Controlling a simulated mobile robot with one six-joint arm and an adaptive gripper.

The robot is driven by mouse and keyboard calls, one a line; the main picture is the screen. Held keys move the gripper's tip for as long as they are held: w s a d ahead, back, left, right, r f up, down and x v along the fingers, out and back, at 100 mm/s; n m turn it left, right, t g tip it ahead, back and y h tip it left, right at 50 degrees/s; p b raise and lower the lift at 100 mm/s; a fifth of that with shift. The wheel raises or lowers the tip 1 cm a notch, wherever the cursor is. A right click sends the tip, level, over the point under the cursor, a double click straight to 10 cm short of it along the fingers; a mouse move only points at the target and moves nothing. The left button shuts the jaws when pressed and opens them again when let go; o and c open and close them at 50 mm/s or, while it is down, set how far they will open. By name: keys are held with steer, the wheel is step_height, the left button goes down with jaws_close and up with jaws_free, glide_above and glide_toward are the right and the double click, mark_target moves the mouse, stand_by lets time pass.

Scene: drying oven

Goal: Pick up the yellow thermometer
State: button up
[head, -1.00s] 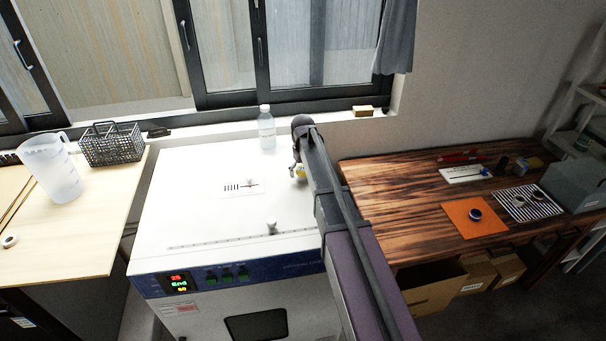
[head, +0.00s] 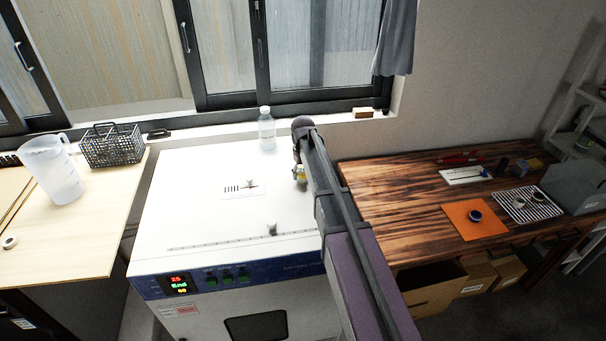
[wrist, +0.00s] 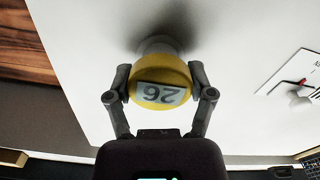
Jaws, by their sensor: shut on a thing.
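The yellow thermometer (wrist: 163,76) has a round yellow head with a grey display that reads 26, upside down in the wrist view. My gripper (wrist: 160,95) is shut on it, one finger on each side of the head. A pale part shows behind the yellow head, over the white oven top, with a dark shadow beside it; I cannot tell whether it touches the top. In the head view the thermometer (head: 301,173) is a small yellow spot at the right of the oven top, partly hidden by my arm.
The white oven top (head: 190,195) holds a marked card (head: 243,191), a small knob (head: 271,228) and a clear bottle (head: 266,130) at the back. A wooden bench (head: 390,190) stands right. A pale table with a pitcher (head: 52,170) and wire basket (head: 112,146) stands left.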

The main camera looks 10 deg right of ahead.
steer(key=shift+r, duration=0.1)
step_height(320, 180, up, 18)
steer(key=p, duration=1.8)
step_height(320, 180, up, 10)
steer(key=p, duration=1)
stand_by(0.8)
steer(key=shift+f, duration=0.25)
